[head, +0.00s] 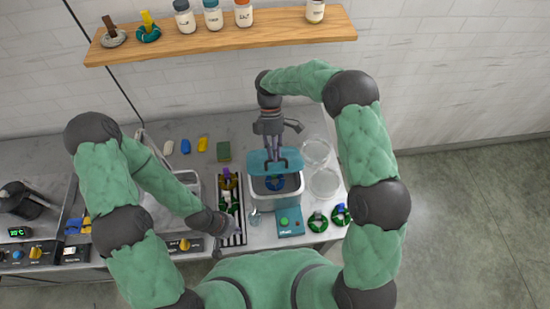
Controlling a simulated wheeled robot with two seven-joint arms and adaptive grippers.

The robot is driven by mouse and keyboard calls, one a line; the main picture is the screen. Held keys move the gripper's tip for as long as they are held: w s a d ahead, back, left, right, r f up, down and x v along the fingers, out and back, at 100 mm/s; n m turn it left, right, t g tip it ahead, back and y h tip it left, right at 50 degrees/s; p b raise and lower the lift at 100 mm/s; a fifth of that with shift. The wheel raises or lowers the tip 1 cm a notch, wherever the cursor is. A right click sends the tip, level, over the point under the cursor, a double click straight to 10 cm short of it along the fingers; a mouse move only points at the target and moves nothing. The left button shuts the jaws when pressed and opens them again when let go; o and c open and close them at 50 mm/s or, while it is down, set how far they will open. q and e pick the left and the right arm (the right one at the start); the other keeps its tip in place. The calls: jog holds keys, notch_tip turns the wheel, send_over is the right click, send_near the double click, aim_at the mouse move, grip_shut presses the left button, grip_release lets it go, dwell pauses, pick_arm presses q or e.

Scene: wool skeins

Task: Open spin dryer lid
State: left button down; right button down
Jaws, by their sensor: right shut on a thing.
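The spin dryer (297,188) is a white box with a teal control panel (289,222) in front. Its teal lid (259,162) is raised at the back, and the opening shows a blue skein (275,184) inside. My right gripper (276,160) reaches down from above and is shut on the lid, at what looks like its handle; the exact contact is small. My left gripper (226,248) is low near the counter's front edge, left of the dryer and apart from it. Its fingers are too small and dark to read.
A rack (238,238) with skeins stands left of the dryer. Two glass dishes (325,183) and two green skeins (318,222) are to its right. A wooden shelf (220,37) with jars hangs behind. A sink (160,212) is further left.

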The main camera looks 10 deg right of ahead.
jog(key=shift+w, duration=0.4)
jog(key=c, duration=1.1)
grip_release()
jog(key=shift+c, duration=0.2)
jog(key=shift+w+f, duration=0.15)
jog(key=shift+w, duration=0.15)
jog(key=shift+s, duration=0.15)
jog(key=shift+r, duration=0.4)
jog(key=v, duration=1.1)
jog(key=shift+w, duration=0.35)
